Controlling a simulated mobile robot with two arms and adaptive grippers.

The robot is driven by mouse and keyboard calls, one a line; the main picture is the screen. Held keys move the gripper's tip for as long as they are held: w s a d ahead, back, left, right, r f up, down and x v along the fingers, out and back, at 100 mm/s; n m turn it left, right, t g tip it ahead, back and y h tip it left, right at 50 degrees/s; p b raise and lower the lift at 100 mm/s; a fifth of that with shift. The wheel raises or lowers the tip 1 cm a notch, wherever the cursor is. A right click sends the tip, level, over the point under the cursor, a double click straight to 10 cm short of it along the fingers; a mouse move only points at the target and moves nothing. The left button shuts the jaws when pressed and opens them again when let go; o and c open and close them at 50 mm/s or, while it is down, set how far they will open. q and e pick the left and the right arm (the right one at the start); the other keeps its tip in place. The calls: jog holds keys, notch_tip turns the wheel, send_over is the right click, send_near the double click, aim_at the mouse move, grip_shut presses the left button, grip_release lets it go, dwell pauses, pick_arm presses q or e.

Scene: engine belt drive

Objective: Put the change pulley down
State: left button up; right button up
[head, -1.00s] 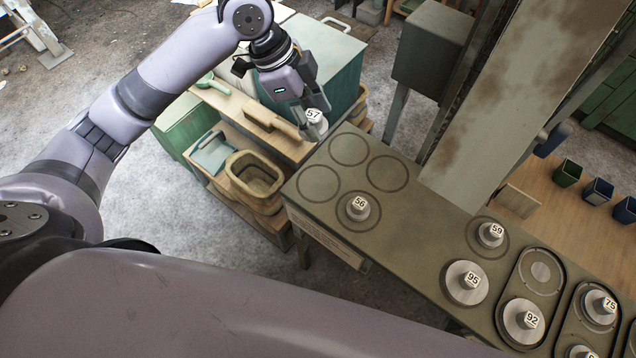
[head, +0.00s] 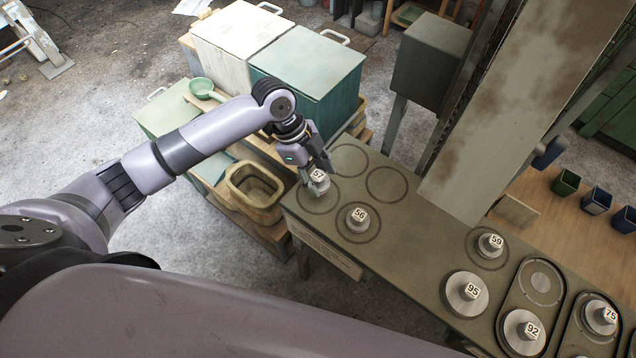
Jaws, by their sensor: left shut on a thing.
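The change pulley marked 57 (head: 319,183) is a small pale metal piece with a white number tag. My left gripper (head: 317,172) is shut on it, over the ringed place at the near left end of the bench (head: 420,240). Whether the pulley touches the bench top I cannot tell. Its ring is partly hidden by the gripper and pulley. The pulley marked 56 (head: 358,217) sits in the ring just to the right, apart from it. My right gripper is not in view.
Two empty rings lie behind, at the bench's far left. Pulleys 59 (head: 490,244), 95 (head: 467,292) and 92 (head: 524,330) stand further right. A tan basin (head: 255,188) sits left of the bench. A tall rusty panel (head: 500,120) rises behind it.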

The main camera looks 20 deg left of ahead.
aim_at(318, 187)
pick_arm(q)
jog(key=shift+f, duration=2.3)
jog(key=shift+f, duration=0.15)
jog(key=o, duration=1.2)
jog(key=v, duration=1.2)
jog(key=shift+b, duration=0.4)
